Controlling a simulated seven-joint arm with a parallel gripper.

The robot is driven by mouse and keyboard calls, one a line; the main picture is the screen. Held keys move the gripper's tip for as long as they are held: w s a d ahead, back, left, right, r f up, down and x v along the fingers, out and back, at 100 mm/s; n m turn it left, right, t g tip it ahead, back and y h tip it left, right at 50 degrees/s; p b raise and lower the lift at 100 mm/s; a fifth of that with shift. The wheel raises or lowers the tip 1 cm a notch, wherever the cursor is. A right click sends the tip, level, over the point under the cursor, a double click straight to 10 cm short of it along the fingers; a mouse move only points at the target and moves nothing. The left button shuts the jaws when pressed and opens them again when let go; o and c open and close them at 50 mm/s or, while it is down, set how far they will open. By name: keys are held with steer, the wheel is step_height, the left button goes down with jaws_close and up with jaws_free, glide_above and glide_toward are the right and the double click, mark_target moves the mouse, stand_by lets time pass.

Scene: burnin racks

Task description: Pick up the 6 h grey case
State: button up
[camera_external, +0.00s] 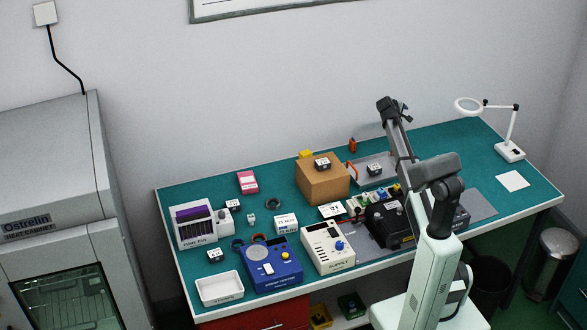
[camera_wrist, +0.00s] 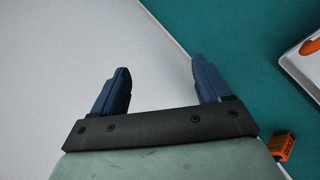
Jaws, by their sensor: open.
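Several small dark cases with white labels show in the external view, and their print is too small to read. One case (camera_external: 322,163) is on top of the cardboard box (camera_external: 322,184). Another case (camera_external: 374,169) is at the grey tray near the back edge. Two more cases, one (camera_external: 234,205) right of the purple-topped device and one (camera_external: 215,255) in front of it, sit on the left. I cannot tell which is the 6 h one. My gripper (camera_wrist: 160,66) is open and empty, with blue fingers apart, high over the back edge. No case shows in the wrist view.
An orange block (camera_wrist: 284,147) and a tray corner (camera_wrist: 293,62) show in the wrist view. A blue device (camera_external: 272,269), a cream device (camera_external: 327,250) and a white bin (camera_external: 219,289) stand at the front. The back left of the teal bench is fairly clear.

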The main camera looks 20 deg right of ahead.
steer(key=a+n+y, duration=0.4)
steer(key=a+y, duration=0.1)
steer(key=a, duration=3.8)
steer(key=n+g+y, duration=0.4)
steer(key=n+g, duration=0.1)
steer(key=n, duration=0.3)
glide_above(209, 259)
steer(key=f, duration=1)
steer(key=shift+s+d+f, duration=0.1)
steer(key=shift+d+f, duration=0.15)
steer(key=shift+d, duration=0.05)
steer(key=shift+a+f, duration=0.15)
steer(key=shift+f, duration=1.3)
steer(key=shift+a+f, duration=0.15)
steer(key=shift+f, duration=1.25)
steer(key=shift+c, duration=0.4)
